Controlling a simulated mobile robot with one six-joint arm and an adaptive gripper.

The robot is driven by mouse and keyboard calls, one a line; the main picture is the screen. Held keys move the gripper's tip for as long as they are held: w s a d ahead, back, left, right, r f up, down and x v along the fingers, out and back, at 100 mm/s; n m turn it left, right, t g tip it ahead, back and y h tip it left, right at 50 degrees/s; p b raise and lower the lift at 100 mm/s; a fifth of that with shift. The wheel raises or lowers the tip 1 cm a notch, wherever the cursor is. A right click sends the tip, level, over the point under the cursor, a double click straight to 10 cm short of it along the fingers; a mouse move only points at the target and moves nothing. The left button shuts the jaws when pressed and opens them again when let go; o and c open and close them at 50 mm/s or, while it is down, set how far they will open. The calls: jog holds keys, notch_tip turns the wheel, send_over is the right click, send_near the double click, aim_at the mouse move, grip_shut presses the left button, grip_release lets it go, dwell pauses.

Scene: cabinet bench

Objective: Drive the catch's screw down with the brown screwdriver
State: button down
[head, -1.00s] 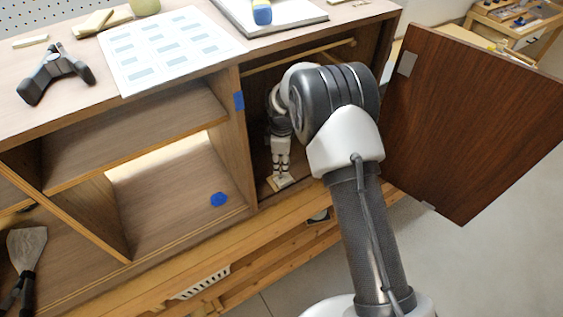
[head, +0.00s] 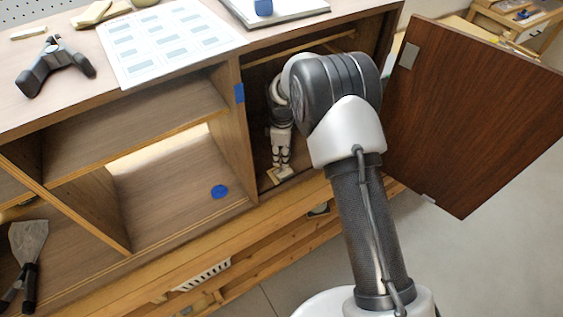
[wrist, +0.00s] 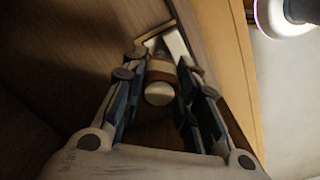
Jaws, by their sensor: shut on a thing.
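My gripper (head: 280,152) points down inside the open right-hand cabinet bay, close above its floor. In the wrist view my gripper (wrist: 160,72) has its two fingers on either side of the brown screwdriver (wrist: 160,67), which shows a brown band and a pale round end. The catch (head: 279,175) is a small pale piece on the bay floor right below the gripper. The catch (wrist: 172,42) also shows as a pale strip beyond the screwdriver in the wrist view. The screw and the screwdriver's tip are hidden, so I cannot tell whether they touch.
The divider (head: 238,135) stands close left of my gripper. The dark cabinet door (head: 470,120) hangs open on the right. A blue round piece (head: 219,191) lies in the neighbouring bay. A black clamp-like tool (head: 54,66) and a printed sheet (head: 160,42) lie on the bench top.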

notch_tip(320, 180, up, 6)
jog(key=m, duration=0.7)
jog(key=shift+f, duration=0.15)
jog(key=shift+s+r+m, duration=0.1)
jog(key=shift+r+m, duration=0.3)
jog(key=shift+m, duration=0.3)
jog(key=shift+f+b, duration=1.85)
jog(key=shift+f, duration=0.2)
jog(key=shift+f+b, duration=0.4)
jog(key=shift+f, duration=0.6)
jog(key=shift+f, duration=0.4)
